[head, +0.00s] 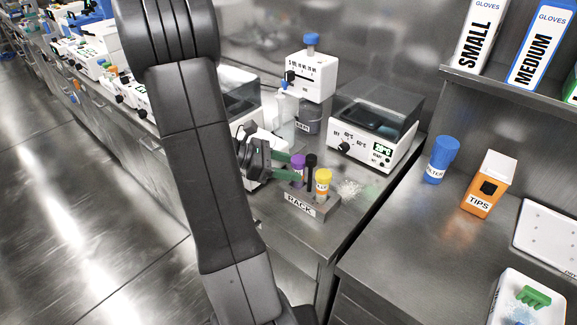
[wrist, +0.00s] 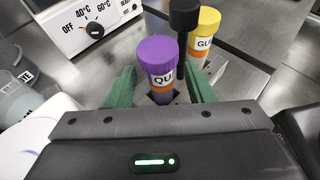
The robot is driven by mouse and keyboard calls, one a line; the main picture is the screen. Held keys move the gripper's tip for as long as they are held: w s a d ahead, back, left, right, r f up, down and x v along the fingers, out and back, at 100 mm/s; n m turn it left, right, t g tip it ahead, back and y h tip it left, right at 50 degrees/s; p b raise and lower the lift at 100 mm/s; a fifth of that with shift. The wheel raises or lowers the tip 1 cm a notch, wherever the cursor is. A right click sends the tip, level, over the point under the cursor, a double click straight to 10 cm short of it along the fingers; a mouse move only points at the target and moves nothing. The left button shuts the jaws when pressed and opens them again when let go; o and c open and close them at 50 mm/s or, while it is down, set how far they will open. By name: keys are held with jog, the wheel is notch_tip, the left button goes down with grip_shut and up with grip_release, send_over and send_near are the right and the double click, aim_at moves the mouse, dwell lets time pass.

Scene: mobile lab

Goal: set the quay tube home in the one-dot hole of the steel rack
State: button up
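The quay tube has a purple cap and a white label reading "QU" (wrist: 161,62); it also shows in the head view (head: 298,163). It stands about upright at the left end of the grey steel rack (head: 299,205), its lower end hidden. My gripper (wrist: 162,88) has its green fingers on either side of the tube, with visible gaps; it also shows from the left in the head view (head: 286,165). A black-capped post (head: 310,168) and a yellow-capped tube (head: 323,183) labelled "GU" (wrist: 203,38) stand in the rack beside it. I cannot make out hole dots.
A white heater box (head: 372,135) stands behind the rack, and a white device with a blue knob (head: 312,75) is left of it. Small clear bits (head: 349,188) lie right of the rack. A blue filter pot (head: 440,160) and an orange tips box (head: 488,185) stand on the right bench.

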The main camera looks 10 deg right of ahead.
send_near(297, 159)
jog(key=a, duration=0.2)
jog(key=a+f+p, duration=0.1)
jog(key=a, duration=0.1)
jog(key=shift+w, duration=0.2)
dwell(0.3)
jog(key=shift+d, duration=0.1)
jog(key=x, duration=0.4)
jog(key=b+x, duration=0.1)
jog(key=x, duration=0.7)
jog(key=shift+d+f, duration=0.15)
jog(key=shift+f, duration=0.3)
notch_tip(297, 159, up, 3)
jog(key=shift+r+p, duration=0.25)
jog(key=shift+p, duration=0.05)
